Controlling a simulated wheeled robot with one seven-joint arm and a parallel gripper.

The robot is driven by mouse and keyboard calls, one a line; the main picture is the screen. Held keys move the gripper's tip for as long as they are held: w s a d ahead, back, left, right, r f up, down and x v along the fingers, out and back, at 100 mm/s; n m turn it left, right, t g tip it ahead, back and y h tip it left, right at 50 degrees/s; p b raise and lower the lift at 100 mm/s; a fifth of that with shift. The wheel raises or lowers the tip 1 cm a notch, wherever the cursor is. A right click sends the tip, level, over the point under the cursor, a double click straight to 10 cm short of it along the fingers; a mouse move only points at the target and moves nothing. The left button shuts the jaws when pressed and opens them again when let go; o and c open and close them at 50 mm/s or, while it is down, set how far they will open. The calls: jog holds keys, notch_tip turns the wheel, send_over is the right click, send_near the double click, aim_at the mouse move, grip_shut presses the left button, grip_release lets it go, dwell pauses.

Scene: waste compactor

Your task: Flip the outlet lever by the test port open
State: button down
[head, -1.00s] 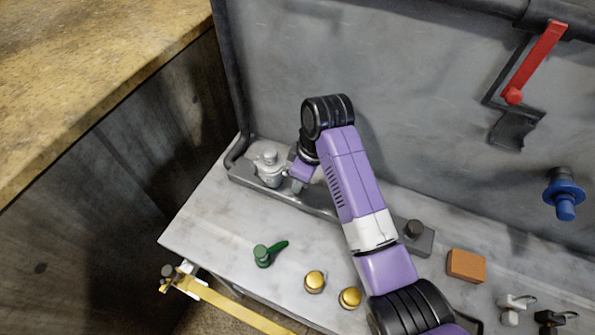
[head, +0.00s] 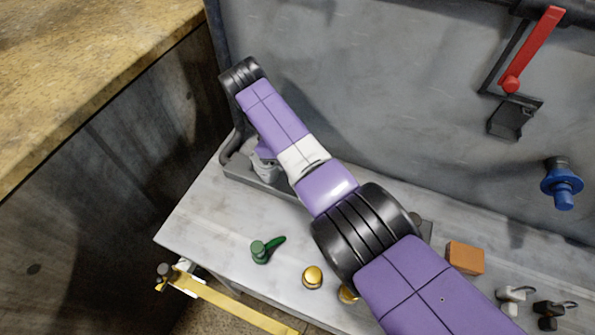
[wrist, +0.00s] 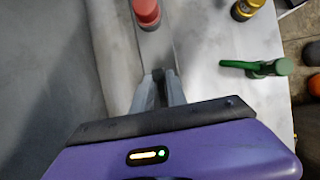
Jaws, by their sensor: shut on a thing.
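In the wrist view my gripper (wrist: 164,80) is shut, its two grey fingers close together over the grey strip. A small dark piece (wrist: 158,74) shows between the fingertips; it seems to be the outlet lever, but most of it is hidden. In the head view the silver fitting (head: 264,172) at the left end of the strip is mostly hidden behind my arm. My fingers are hidden there too. I cannot tell the lever's angle.
A red knob (wrist: 146,12) stands further along the strip. A green lever (head: 262,250), a brass knob (head: 312,277) and an orange block (head: 465,257) are on the bench. A red handle (head: 532,48) and blue valve (head: 562,186) are on the back panel.

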dwell(0.5)
jog(key=c, duration=1.3)
grip_release()
jog(key=shift+p+v, duration=0.65)
jog(key=shift+v, duration=3.25)
jog(key=shift+a, duration=0.15)
